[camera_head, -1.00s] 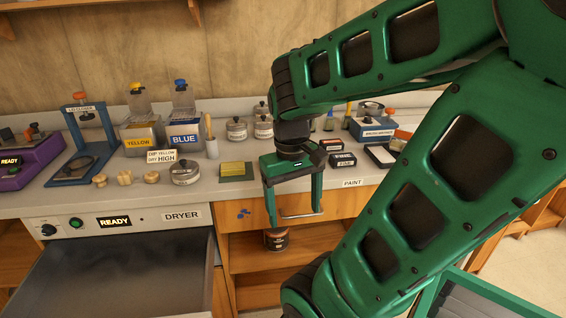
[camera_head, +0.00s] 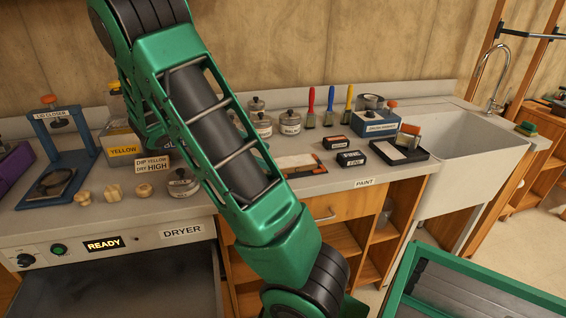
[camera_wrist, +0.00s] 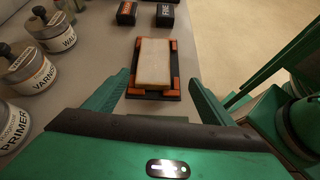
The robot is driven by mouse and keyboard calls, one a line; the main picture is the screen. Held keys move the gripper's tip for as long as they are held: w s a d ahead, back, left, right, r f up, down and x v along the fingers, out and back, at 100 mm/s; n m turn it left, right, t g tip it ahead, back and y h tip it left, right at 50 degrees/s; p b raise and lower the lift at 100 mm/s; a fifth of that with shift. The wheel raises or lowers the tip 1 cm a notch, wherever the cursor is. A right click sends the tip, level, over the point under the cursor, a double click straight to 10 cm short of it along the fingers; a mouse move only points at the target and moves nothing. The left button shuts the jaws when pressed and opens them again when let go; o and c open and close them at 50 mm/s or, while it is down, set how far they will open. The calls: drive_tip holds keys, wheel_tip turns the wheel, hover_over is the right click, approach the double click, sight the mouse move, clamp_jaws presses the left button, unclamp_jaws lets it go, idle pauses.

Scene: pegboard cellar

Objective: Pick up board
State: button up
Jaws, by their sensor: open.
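A pale flat board (camera_wrist: 153,62) lies in a black holder with orange corners (camera_wrist: 168,94), ahead of my gripper in the wrist view. In the head view the board (camera_head: 296,161) shows on the counter, partly hidden by my arm. My gripper (camera_wrist: 158,82) is open and empty, its two green fingers apart on the left and right of the board's near end. The fingers do not appear to touch the board. My arm hides the gripper in the head view.
Lidded cans, one labelled PRIMER (camera_wrist: 15,127), stand left of the fingers. Two small dark boxes (camera_head: 336,143) sit beyond the board, beside a black tray (camera_head: 417,155). Brushes (camera_head: 329,117) stand behind, and a sink (camera_head: 470,140) is at the right.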

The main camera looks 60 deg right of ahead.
sight(292, 161)
drive_tip(key=shift+w+d+n+h, duration=0.1)
drive_tip(key=shift+w+n+h, duration=0.35)
drive_tip(key=shift+w, duration=0.35)
drive_tip(key=shift+s+d+g, duration=0.1)
drive_tip(key=shift+d+g, duration=0.15)
drive_tip(key=shift+g, duration=0.05)
drive_tip(key=x, duration=0.4)
drive_tip(key=shift+s+d+f, duration=0.2)
drive_tip(key=shift+d+f, duration=0.05)
drive_tip(key=shift+x, duration=2.65)
drive_tip(key=shift+s+r, duration=0.15)
drive_tip(key=shift+r, duration=0.05)
drive_tip(key=c, duration=1.2)
